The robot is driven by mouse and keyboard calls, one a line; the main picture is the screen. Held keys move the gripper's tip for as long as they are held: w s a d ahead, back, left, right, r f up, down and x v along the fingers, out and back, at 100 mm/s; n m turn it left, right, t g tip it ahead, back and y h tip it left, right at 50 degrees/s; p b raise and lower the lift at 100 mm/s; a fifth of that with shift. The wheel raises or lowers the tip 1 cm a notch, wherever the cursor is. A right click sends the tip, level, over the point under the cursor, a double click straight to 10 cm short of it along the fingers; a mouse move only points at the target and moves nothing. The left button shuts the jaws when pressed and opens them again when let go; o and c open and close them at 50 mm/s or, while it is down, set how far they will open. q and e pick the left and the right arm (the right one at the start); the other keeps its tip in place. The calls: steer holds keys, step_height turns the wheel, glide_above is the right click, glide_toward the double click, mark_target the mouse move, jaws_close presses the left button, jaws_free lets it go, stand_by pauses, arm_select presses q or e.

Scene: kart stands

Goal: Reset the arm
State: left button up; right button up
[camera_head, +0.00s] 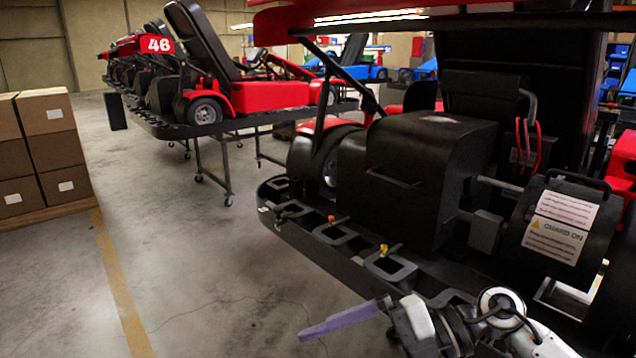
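My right arm (540,342) comes in from the lower right corner in the head view. Its gripper (388,308) is at the bottom, close in front of the near kart's black bumper edge. A long pale purple piece (342,319) sticks out leftward from it over the floor. I cannot tell whether this is a finger or a held thing, nor whether the gripper is open. My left arm and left gripper are not in view.
The near kart's black engine housing (415,180) and bumper rail (330,250) fill the right side. A red kart (265,95) stands on a wheeled stand behind. Cardboard boxes (50,150) are stacked at left. The concrete floor (210,270) between is clear.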

steer(key=w+d+f+m+t+h, duration=0.25)
steer(key=d+f+m+t, duration=0.2)
steer(key=m+t, duration=0.6)
steer(key=w+d+f+m+t+h, duration=0.1)
steer(key=d+f+m+t+h, duration=0.2)
steer(key=f+m+t, duration=0.7)
steer(key=s+d+f+m+g+h, duration=0.2)
steer(key=s+d+f+m+g, duration=0.1)
steer(key=s+f, duration=0.5)
steer(key=s+d+f+m+g+h, duration=0.3)
steer(key=s+f+m+g, duration=0.2)
steer(key=s+f+g, duration=0.2)
steer(key=s+f, duration=0.2)
steer(key=s, duration=0.1)
steer(key=shift+s+d+h, duration=0.15)
steer(key=shift+d+h, duration=0.05)
steer(key=shift+h, duration=0.15)
